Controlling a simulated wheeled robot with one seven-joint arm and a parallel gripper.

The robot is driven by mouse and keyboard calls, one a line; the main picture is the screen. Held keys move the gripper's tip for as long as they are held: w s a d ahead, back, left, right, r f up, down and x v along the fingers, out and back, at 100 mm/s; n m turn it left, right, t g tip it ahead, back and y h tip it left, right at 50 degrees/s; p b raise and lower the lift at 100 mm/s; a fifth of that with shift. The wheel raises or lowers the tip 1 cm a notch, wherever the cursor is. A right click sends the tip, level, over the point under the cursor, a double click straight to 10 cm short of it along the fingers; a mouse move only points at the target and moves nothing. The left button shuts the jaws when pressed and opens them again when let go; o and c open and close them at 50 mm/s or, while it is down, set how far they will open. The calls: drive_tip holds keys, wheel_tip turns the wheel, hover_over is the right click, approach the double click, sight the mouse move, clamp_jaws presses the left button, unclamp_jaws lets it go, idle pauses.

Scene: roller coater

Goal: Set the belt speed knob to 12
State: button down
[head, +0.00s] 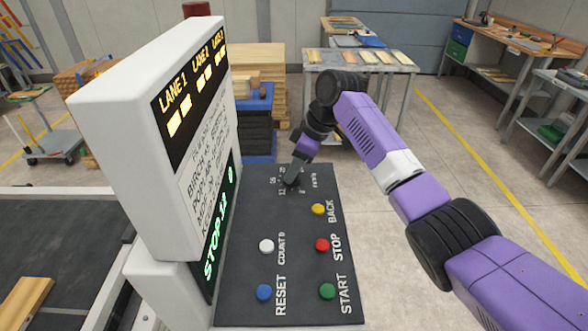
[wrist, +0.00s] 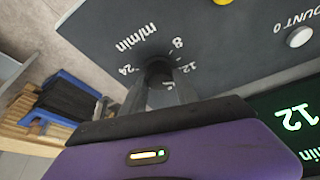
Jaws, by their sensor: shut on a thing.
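The belt speed knob (wrist: 158,72) is a dark round knob on the dark control panel (head: 255,304), with a dial of numbers around it and "m/min" printed beside it. In the wrist view 24, 8 and 12 can be read. My gripper (wrist: 160,88) is shut on the knob, one finger on each side. In the head view my gripper (head: 291,180) covers most of the knob at the panel's far end. The knob's pointer is hidden. The green display (wrist: 296,117) shows 12 in the wrist view; in the head view the display (head: 215,235) reads STOP and 12.
Yellow BACK (head: 318,209), red STOP (head: 322,245), green START (head: 327,291), white COUNT 0 (head: 266,246) and blue RESET (head: 264,292) buttons sit on the panel nearer me. The tall white display housing (head: 120,130) rises at the panel's left. Open floor lies to the right.

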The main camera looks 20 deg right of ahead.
idle(0.3)
drive_tip(key=c, duration=0.9)
unclamp_jaws()
drive_tip(key=shift+c, duration=0.2)
drive_tip(key=b+v, duration=0.1)
drive_tip(key=v, duration=0.6)
drive_tip(key=shift+r+b, duration=0.4)
drive_tip(key=shift+d, duration=0.1)
